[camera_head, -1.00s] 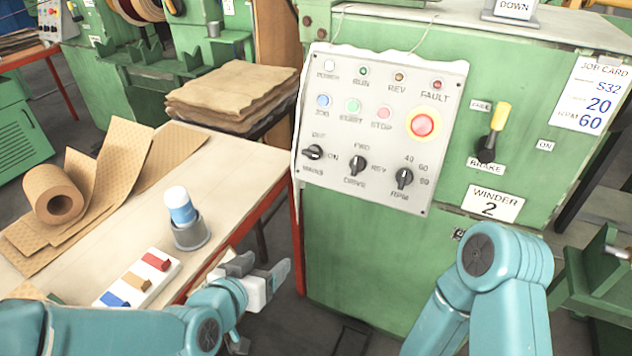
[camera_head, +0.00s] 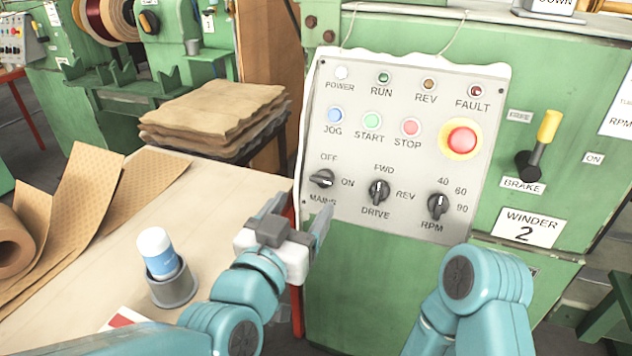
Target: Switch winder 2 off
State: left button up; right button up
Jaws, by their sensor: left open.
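The green winder (camera_head: 370,270) carries a "WINDER 2" label (camera_head: 527,228) and a pale control panel (camera_head: 400,150). The black MAINS knob (camera_head: 322,179) is at the panel's lower left, between OFF and ON marks; its white pointer line is too small to read surely. My left gripper (camera_head: 298,212) is open and empty, just below and left of the MAINS knob, its fingers pointing up and to the right. I see no contact with the knob. Of my right arm (camera_head: 470,290) only teal links show at the lower right; its gripper is out of view.
The panel also holds the DRIVE knob (camera_head: 379,191), RPM knob (camera_head: 438,205), red emergency button (camera_head: 461,139) and small buttons. A yellow-handled brake lever (camera_head: 540,145) stands to the right. The table (camera_head: 215,205) bears a blue-and-white bottle (camera_head: 158,252) in a grey cup and brown sheets.

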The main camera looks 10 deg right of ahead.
aim_at(320, 181)
pick_arm(q)
jog(key=x, duration=0.7)
jog(key=shift+d, duration=0.1)
jog(key=shift+w+d+r, duration=0.1)
jog(key=shift+w+d, duration=0.05)
pick_arm(e)
jog(key=shift+s+d+r, duration=0.1)
jog(key=shift+s, duration=0.2)
pick_arm(q)
jog(key=c, duration=1.1)
jog(key=shift+o, duration=0.2)
